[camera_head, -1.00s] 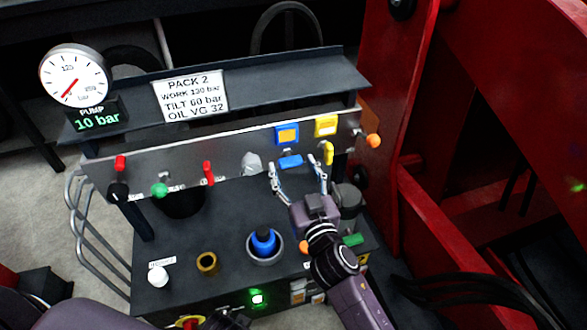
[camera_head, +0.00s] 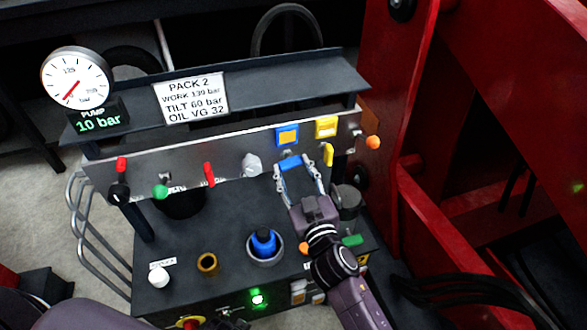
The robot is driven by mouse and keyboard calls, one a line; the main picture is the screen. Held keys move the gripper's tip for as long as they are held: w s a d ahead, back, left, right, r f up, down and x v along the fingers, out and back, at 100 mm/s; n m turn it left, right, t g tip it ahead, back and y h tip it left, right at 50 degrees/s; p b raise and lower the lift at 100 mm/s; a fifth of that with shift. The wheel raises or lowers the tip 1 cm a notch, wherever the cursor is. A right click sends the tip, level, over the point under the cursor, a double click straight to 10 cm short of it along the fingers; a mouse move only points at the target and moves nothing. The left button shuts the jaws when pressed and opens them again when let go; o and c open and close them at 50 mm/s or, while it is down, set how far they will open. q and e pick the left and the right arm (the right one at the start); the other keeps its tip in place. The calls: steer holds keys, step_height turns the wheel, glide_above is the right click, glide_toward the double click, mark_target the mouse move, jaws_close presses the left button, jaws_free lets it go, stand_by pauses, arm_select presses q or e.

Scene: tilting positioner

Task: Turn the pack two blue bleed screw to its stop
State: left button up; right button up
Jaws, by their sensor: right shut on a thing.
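The blue bleed screw (camera_head: 291,163) is a small blue handle on the front of the grey valve panel, below a blue square tag (camera_head: 287,135). My right gripper (camera_head: 292,166) reaches up to it from below, with one finger at each side. It is shut on the blue handle, whose ends are partly hidden by the fingers. The sign (camera_head: 191,97) above the panel reads PACK 2. Part of my left arm shows at the bottom left edge; I cannot make out its gripper's fingers.
A yellow handle (camera_head: 328,154) hangs close to the right of the blue one, under a yellow tag (camera_head: 326,127). Red levers (camera_head: 209,174) and a grey knob (camera_head: 251,164) sit to the left. The gauge display (camera_head: 98,121) reads 10 bar. A red frame (camera_head: 389,120) stands right.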

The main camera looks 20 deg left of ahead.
steer(key=shift+n, duration=0.9)
steer(key=shift+n+p, duration=0.35)
steer(key=shift+n, duration=0.65)
steer(key=n, duration=0.3)
steer(key=shift+n, duration=0.3)
steer(key=n, duration=0.5)
steer(key=shift+p, duration=0.35)
arm_select(q)
steer(key=shift+s+a+f, duration=0.1)
steer(key=shift+s+f, duration=0.4)
steer(key=shift+f, duration=0.3)
steer(key=shift+s+a+f, duration=0.1)
steer(key=shift+s+f, duration=0.35)
steer(key=shift+f, duration=0.3)
steer(key=shift+s+f, duration=0.5)
steer(key=shift+f, duration=0.3)
arm_select(e)
steer(key=shift+n, duration=1.6)
arm_select(q)
steer(key=shift+s+d+f, duration=0.1)
steer(key=shift+s, duration=0.3)
arm_select(e)
steer(key=shift+f, duration=0.1)
steer(key=o, duration=1.2)
steer(key=shift+c, duration=0.2)
arm_select(q)
steer(key=shift+s, duration=0.1)
